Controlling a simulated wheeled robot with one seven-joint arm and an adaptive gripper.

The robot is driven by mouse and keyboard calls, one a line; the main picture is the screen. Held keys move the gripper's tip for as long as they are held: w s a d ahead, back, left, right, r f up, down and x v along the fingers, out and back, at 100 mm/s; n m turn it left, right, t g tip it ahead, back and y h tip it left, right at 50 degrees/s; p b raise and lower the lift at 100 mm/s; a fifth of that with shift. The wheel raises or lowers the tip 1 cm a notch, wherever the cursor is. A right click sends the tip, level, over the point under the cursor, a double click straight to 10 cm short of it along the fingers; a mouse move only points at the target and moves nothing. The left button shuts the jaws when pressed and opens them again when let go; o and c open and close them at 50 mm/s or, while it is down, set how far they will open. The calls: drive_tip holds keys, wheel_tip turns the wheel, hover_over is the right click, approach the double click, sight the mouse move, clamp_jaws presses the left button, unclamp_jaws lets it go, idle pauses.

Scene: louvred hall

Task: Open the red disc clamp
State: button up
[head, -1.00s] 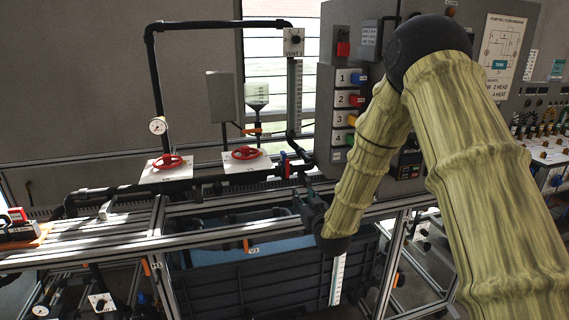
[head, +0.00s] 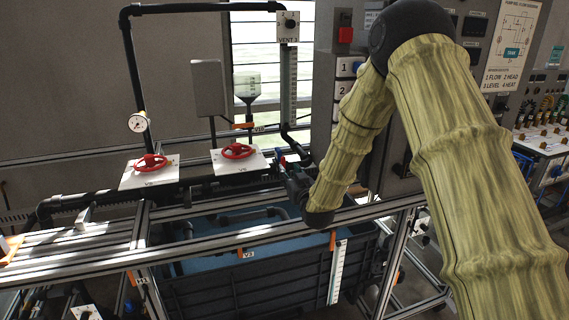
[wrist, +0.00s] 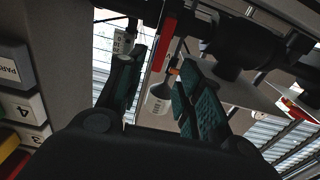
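In the wrist view my gripper (wrist: 162,72) is open, with its two dark teal finger pads apart. A red flat bar (wrist: 168,45) shows in the gap between the fingers, beyond the tips; it looks like a part of the red disc clamp, though I cannot tell for sure. No finger visibly closes on it. In the head view my gripper (head: 287,170) is at the right end of the black pipe, close to a small red and blue fitting there. My own gripper and arm partly hide that fitting, and the clamp's disc is not clearly visible.
Two red handwheels, a left one (head: 150,163) and a right one (head: 237,151), sit on white plates along the pipe. A vertical gauge tube (head: 289,90) rises behind my gripper. A dark tank (head: 250,285) lies below the rail. A numbered panel (head: 345,75) stands right.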

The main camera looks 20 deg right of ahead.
sight(284, 164)
drive_tip(key=w, duration=0.3)
drive_tip(key=shift+w+a+f+b, duration=0.15)
drive_tip(key=shift+w+b, duration=0.2)
drive_tip(key=shift+w, duration=1.9)
drive_tip(key=shift+b, duration=0.35)
clamp_jaws()
